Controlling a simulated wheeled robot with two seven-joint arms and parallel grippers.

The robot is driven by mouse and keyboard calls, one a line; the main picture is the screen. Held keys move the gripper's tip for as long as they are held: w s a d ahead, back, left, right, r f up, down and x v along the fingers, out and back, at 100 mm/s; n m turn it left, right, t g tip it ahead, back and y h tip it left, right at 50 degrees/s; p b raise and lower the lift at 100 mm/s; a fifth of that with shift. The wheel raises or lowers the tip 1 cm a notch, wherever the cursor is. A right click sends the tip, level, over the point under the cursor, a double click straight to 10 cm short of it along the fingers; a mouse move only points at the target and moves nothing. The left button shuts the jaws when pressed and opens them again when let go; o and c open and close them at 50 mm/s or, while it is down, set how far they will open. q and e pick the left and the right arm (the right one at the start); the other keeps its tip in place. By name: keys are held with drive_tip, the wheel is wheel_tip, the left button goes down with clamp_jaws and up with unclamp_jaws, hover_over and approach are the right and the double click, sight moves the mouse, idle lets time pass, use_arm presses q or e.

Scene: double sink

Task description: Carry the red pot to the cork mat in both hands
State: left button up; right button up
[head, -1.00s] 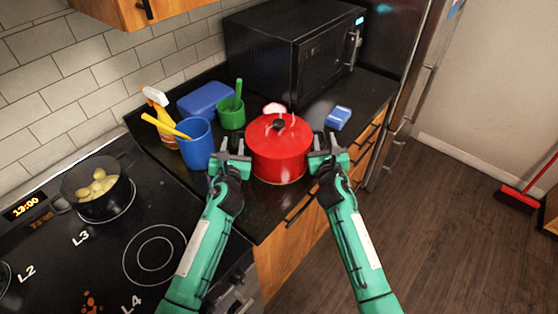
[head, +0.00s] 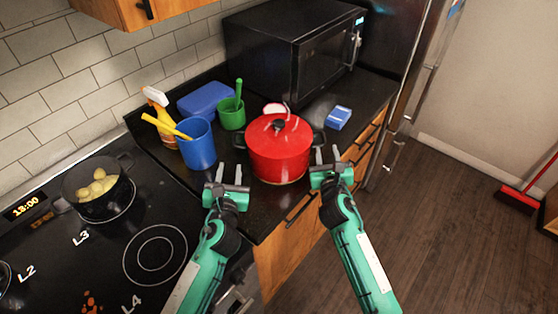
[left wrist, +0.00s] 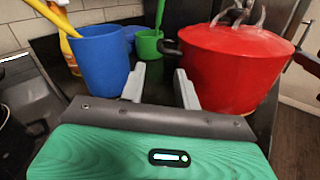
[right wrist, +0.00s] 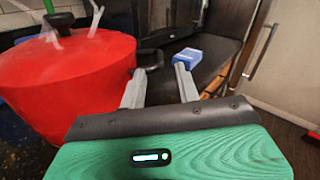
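The red pot (head: 279,155) stands upright on the dark counter with its red lid on. Its black side handles show at left (head: 239,142) and right (head: 319,138). My left gripper (head: 228,174) is open and empty, in front of the left handle and apart from it. In the left wrist view the pot (left wrist: 232,70) stands beyond the right finger. My right gripper (head: 328,156) is open and empty, just short of the right handle. In the right wrist view the pot (right wrist: 70,85) is at left. I cannot make out the cork mat; a thin pale edge shows under the pot.
A blue cup (head: 198,145), green cup (head: 231,114), spray bottle (head: 158,105) and blue box (head: 205,98) stand left of the pot. A microwave (head: 290,50) is behind. A blue sponge-like block (head: 338,117) lies right. A pot of yellow food (head: 97,187) is on the stove.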

drive_tip(key=s, duration=0.6)
drive_tip(key=shift+s, duration=0.4)
